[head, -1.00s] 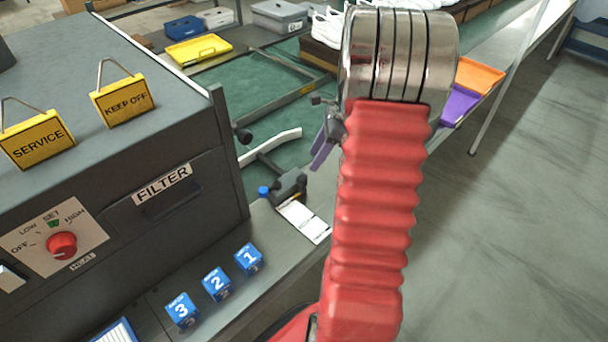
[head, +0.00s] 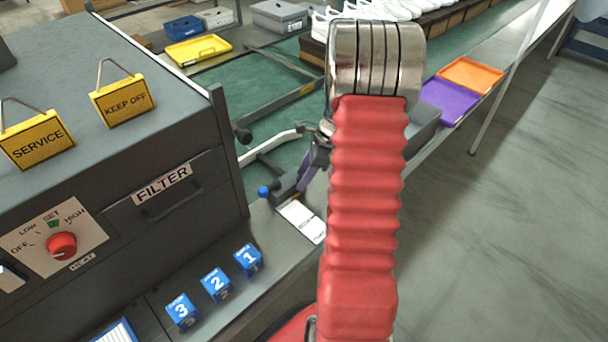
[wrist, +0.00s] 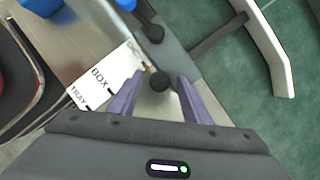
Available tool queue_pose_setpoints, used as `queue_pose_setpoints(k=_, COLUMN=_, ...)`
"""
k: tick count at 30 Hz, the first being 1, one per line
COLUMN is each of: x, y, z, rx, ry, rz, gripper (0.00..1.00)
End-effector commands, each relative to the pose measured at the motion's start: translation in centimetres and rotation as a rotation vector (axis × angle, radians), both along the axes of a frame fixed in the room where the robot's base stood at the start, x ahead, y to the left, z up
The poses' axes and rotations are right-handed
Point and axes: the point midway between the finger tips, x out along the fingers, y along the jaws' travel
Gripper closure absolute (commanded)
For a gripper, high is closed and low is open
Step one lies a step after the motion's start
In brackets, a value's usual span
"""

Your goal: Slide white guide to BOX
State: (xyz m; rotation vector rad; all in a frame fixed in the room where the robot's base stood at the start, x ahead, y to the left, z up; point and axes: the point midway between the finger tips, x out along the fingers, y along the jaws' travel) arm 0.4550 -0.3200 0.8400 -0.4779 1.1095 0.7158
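The white guide (head: 268,148) is a bent white bar over the green belt, left of my arm in the head view. It also shows in the wrist view (wrist: 262,45) at upper right, joined to a dark bar. A white label card (wrist: 103,80) reads BOX and TRAY; it lies on the grey ledge left of my gripper in the wrist view and also shows in the head view (head: 302,221). My gripper (wrist: 158,96) is open, with its purple fingers apart. A black knob (wrist: 158,81) shows between the fingertips; contact cannot be told. In the head view my arm hides most of the gripper.
A dark machine (head: 120,170) with a red dial stands at left. Blue numbered blocks (head: 216,284) sit on the ledge before it. Yellow (head: 197,50), purple (head: 448,102) and orange (head: 470,75) trays and white shoes (head: 380,12) lie farther back. The floor at right is clear.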

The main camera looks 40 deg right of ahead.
Motion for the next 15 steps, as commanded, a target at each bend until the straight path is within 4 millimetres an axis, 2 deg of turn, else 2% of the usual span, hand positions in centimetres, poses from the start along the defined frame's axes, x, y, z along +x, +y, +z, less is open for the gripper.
queue_pose_setpoints(k=2, x=-0.01, y=-0.01, z=0.02, rx=0.0, ry=0.0, rz=0.0, gripper=0.61)
queue_pose_setpoints(k=15, x=0.0, y=-0.03, z=0.04, rx=-0.001, ry=-0.001, rz=0.0, gripper=0.92)
